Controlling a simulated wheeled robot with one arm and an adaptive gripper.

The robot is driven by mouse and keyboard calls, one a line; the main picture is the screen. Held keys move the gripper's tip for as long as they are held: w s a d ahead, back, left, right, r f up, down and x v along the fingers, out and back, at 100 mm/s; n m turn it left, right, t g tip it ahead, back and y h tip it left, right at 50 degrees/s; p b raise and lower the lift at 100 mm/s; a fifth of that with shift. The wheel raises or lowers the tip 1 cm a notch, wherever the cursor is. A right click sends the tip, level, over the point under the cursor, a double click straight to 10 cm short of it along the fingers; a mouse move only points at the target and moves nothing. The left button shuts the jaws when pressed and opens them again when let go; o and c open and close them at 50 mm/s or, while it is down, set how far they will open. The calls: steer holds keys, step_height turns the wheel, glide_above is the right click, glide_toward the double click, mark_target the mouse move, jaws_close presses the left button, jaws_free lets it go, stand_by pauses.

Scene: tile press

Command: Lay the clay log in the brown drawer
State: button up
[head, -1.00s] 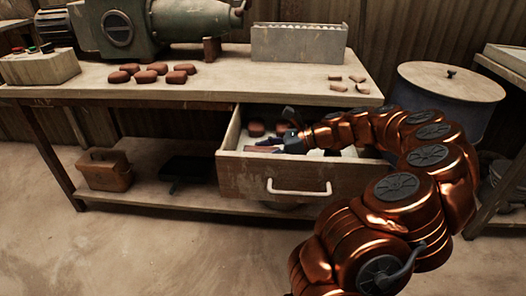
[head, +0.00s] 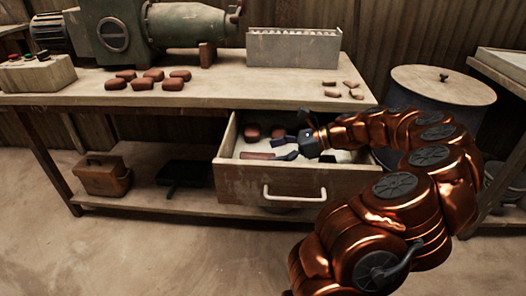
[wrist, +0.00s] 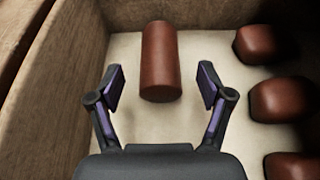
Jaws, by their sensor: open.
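The clay log (wrist: 161,58) is a reddish-brown cylinder lying on the pale floor of the open drawer (head: 235,183). In the wrist view it lies beyond and between my fingertips, apart from both. In the head view the log (head: 257,156) shows near the drawer's left side, partly behind my gripper. My gripper (wrist: 160,85) is open and empty, with its fingers spread to either side of the log's near end. In the head view my gripper (head: 290,148) is inside or just above the drawer.
Rounded clay lumps (wrist: 282,98) lie along the drawer's right side in the wrist view. The drawer wall (wrist: 55,75) is close on the left. The bench (head: 220,90) above carries several clay lumps (head: 145,80), a green machine (head: 150,32) and a grey box (head: 293,47).

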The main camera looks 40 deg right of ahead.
steer(key=p+v, duration=0.2)
steer(key=v, duration=0.4)
steer(key=shift+s+d+r, duration=0.1)
steer(key=shift+s+d, duration=0.15)
